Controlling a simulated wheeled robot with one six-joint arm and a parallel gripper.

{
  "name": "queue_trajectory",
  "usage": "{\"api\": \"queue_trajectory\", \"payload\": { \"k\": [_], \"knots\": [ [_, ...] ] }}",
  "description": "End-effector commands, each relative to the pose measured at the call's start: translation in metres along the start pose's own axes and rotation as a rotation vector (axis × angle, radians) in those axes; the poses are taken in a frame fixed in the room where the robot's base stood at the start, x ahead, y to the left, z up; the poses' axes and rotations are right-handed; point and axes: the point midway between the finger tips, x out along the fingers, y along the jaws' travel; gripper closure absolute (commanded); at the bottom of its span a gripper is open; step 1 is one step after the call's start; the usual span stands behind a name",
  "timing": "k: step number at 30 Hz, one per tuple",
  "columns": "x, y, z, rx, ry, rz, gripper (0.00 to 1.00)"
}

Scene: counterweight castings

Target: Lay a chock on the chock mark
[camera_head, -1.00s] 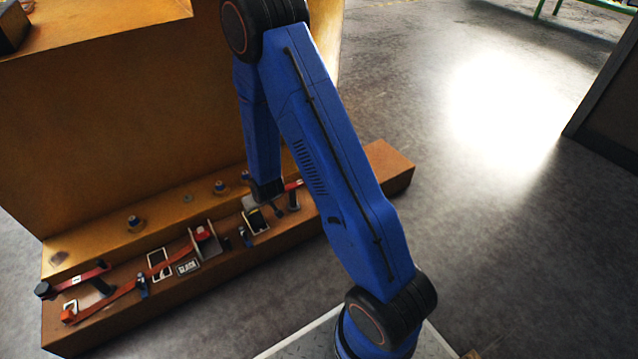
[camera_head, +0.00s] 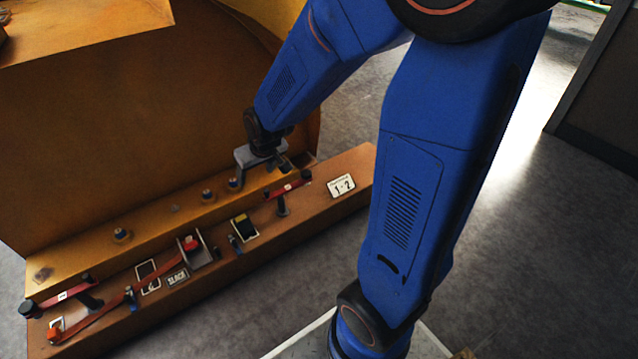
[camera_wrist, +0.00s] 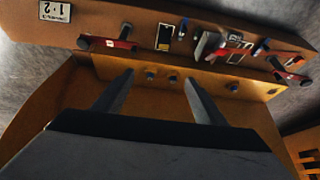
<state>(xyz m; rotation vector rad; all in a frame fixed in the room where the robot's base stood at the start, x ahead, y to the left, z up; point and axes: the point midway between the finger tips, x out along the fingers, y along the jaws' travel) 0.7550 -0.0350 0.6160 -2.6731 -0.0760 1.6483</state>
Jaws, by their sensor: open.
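My gripper (camera_head: 262,160) is above the back ledge of the brown beam, at its right part. In the wrist view my gripper (camera_wrist: 158,77) shows two fingers spread wide with nothing between them. A white-outlined rectangle (camera_head: 244,228) on the beam holds a dark shape with a yellow part, perhaps a chock; it also shows in the wrist view (camera_wrist: 163,37), beyond the fingertips. I cannot tell whether it is a block or paint. Another white outline (camera_head: 147,275) lies further left, by a plate reading "SLACK" (camera_head: 177,277). I cannot tell which outline is the chock mark.
Red levers stand at the beam's left (camera_head: 70,292) and right (camera_head: 288,190). A red strap (camera_head: 150,272) runs to a metal bracket (camera_head: 196,250). Bolts (camera_head: 121,235) stud the back ledge. A tall brown wall (camera_head: 130,130) rises behind. A "1-2" plate (camera_head: 342,186) marks the right end.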

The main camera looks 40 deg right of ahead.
Motion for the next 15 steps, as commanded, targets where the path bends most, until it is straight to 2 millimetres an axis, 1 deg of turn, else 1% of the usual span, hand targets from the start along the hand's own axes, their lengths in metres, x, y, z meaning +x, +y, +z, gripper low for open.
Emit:
{"api": "queue_trajectory", "payload": {
  "k": [1, 3, 8, 15],
  "knots": [
    [-0.017, 0.002, 0.003, 0.001, 0.005, 0.001, 0.35],
    [-0.036, 0.003, 0.009, 0.002, 0.001, 0.002, 0.35],
    [-0.08, 0.007, 0.027, 0.003, -0.006, 0.006, 0.35],
    [-0.141, 0.012, 0.062, 0.008, -0.018, 0.013, 0.35]
  ]
}}
